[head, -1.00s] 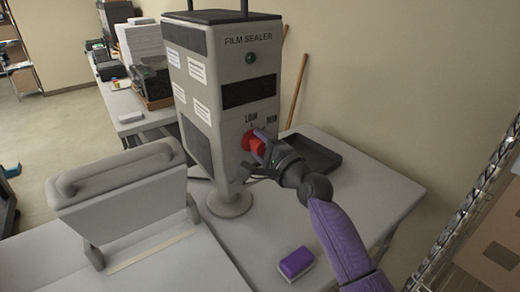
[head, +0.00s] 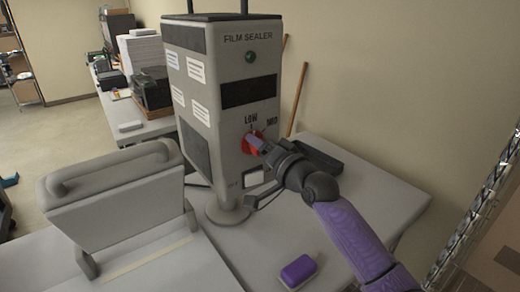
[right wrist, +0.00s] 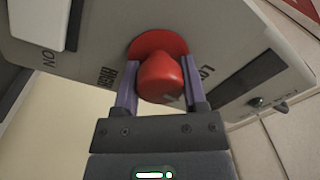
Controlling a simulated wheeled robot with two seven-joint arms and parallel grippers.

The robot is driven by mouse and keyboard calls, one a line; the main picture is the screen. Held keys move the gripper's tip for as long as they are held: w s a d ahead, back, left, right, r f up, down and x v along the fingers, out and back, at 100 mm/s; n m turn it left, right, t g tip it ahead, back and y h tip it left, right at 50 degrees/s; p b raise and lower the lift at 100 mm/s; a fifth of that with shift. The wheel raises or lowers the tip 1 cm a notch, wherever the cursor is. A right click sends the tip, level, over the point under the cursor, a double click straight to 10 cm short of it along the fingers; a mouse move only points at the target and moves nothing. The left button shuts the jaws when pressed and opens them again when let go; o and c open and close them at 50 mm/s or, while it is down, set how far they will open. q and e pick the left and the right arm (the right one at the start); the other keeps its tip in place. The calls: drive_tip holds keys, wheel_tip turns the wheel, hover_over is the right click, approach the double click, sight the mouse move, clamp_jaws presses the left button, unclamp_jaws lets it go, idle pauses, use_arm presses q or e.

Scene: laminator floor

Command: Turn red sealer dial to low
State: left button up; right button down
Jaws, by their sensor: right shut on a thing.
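The grey film sealer (head: 222,145) stands upright with its red dial (head: 247,143) on the front, below a dark window. LOW is printed above the dial and MID to its upper right. My right gripper (head: 259,145) reaches in from the right and is shut on the dial, covering much of it. In the right wrist view the red knob (right wrist: 160,72) sits between the two purple fingers (right wrist: 160,88), with HIGH lettering left and partly hidden LOW lettering right. The dial's exact pointing is hard to tell. My left gripper is not in view.
A purple-topped block (head: 298,270) lies on the grey table (head: 235,250) in front of the sealer. A dark tray (head: 325,158) lies behind my right gripper. A grey handled machine (head: 115,205) stands left, and a wire rack (head: 470,215) is at the right.

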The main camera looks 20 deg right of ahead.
drive_tip(key=shift+n, duration=0.6)
drive_tip(key=shift+f, duration=0.1)
drive_tip(key=shift+c, duration=0.7)
unclamp_jaws()
drive_tip(key=b+v, duration=0.1)
drive_tip(key=v, duration=0.9)
